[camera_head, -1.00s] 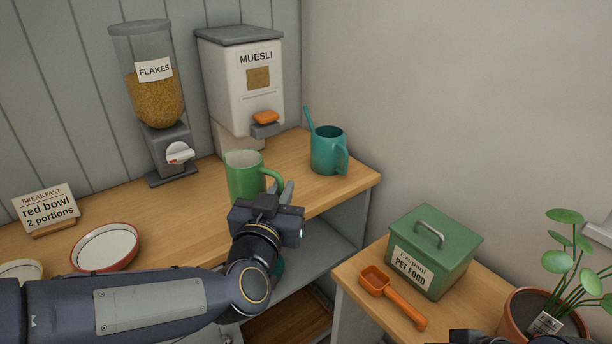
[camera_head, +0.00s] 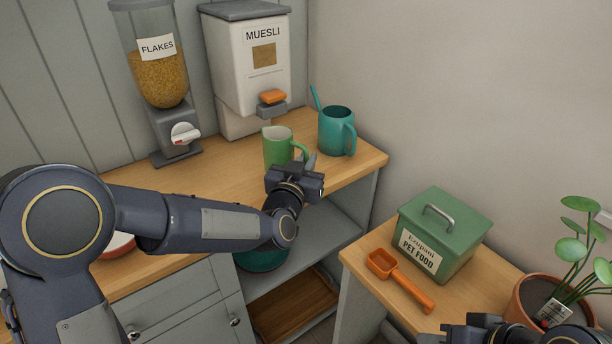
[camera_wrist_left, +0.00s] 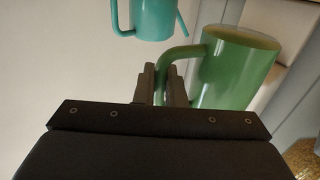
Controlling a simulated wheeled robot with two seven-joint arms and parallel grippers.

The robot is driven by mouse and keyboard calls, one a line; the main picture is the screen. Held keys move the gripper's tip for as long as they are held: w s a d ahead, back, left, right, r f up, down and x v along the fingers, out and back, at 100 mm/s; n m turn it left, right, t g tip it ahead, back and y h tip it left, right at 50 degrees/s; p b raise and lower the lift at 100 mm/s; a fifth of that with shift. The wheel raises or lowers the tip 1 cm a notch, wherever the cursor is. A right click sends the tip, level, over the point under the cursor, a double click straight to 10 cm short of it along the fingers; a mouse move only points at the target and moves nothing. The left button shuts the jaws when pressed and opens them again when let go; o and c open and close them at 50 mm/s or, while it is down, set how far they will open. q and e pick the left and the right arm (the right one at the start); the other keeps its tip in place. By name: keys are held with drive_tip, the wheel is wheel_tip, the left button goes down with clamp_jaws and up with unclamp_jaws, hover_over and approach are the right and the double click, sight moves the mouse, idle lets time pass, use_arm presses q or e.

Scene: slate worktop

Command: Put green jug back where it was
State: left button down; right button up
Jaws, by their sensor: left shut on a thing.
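The green jug (camera_head: 276,148) is upright at the wooden counter (camera_head: 225,185), below the muesli dispenser's spout and left of the teal jug. Whether its base touches the wood is hidden by my gripper. My left gripper (camera_head: 308,163) is shut on the jug's handle. In the left wrist view the fingers (camera_wrist_left: 165,85) close around the green handle, with the green jug body (camera_wrist_left: 238,68) to their right. My right gripper (camera_head: 490,334) shows only partly at the bottom edge; its fingers cannot be made out.
The teal jug (camera_head: 336,132) with a stick in it stands close on the right. The muesli dispenser (camera_head: 243,70) and flakes dispenser (camera_head: 160,80) stand behind. A pet food box (camera_head: 444,235), orange scoop (camera_head: 400,282) and potted plant (camera_head: 545,300) are on the lower right counter.

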use_arm(q)
drive_tip(key=shift+w+f, duration=0.3)
drive_tip(key=shift+f, duration=0.05)
drive_tip(key=shift+w+f, duration=0.2)
drive_tip(key=shift+f, duration=1.55)
drive_tip(key=shift+b, duration=0.3)
drive_tip(key=shift+f, duration=0.2)
drive_tip(key=c, duration=1.5)
unclamp_jaws()
drive_tip(key=shift+r, duration=0.1)
